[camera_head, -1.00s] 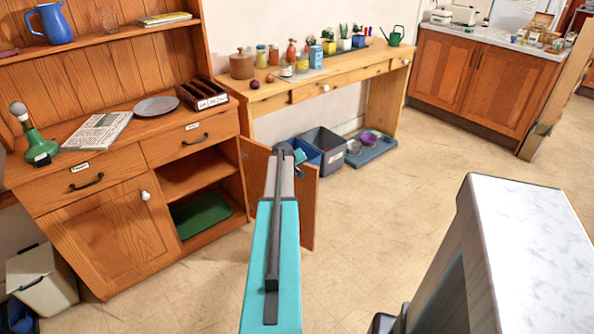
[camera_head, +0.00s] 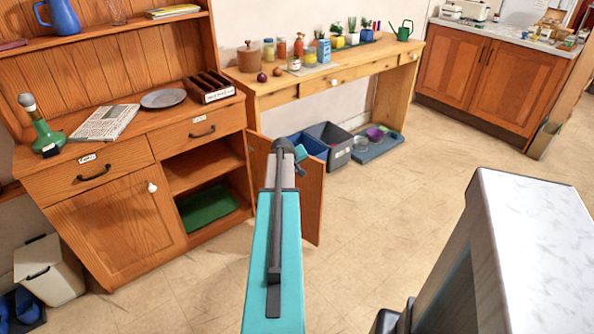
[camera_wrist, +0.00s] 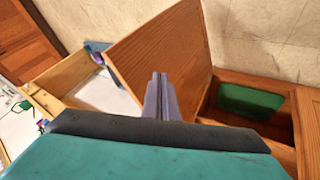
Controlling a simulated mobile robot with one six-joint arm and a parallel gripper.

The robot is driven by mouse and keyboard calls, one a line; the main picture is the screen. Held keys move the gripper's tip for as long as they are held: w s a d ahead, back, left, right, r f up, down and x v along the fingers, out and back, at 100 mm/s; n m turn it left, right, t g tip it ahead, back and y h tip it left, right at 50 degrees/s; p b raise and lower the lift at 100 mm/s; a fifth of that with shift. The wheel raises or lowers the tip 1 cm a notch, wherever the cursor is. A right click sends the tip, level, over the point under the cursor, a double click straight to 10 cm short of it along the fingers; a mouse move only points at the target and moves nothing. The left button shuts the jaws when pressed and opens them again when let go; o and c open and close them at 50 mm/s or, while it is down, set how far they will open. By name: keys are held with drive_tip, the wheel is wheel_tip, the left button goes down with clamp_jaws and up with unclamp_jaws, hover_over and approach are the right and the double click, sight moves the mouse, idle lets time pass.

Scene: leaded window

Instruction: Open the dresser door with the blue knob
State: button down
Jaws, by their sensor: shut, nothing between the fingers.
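The wooden dresser (camera_head: 105,232) stands at the left in the head view. Its right lower door (camera_head: 312,202) stands open, swung out from the right side of an open compartment. The same door (camera_wrist: 150,45) fills the middle of the wrist view. I cannot make out a blue knob in either view. The left lower door is closed and has a white knob (camera_head: 152,187). My gripper (camera_wrist: 161,80) is shut and empty, its fingers in front of the open door panel; I cannot tell whether they touch it. In the head view my arm hides part of the door.
A green tray (camera_head: 208,207) lies in the open compartment. A wooden bench (camera_head: 290,92) with pots stands beyond the door, with bins (camera_head: 333,137) under it. A white-topped block (camera_head: 545,235) is at the right front. The floor (camera_head: 400,200) between is clear.

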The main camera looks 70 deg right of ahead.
drive_tip(key=s+v, duration=0.1)
drive_tip(key=v, duration=0.6)
drive_tip(key=shift+s, duration=0.25)
drive_tip(key=shift+r, duration=0.1)
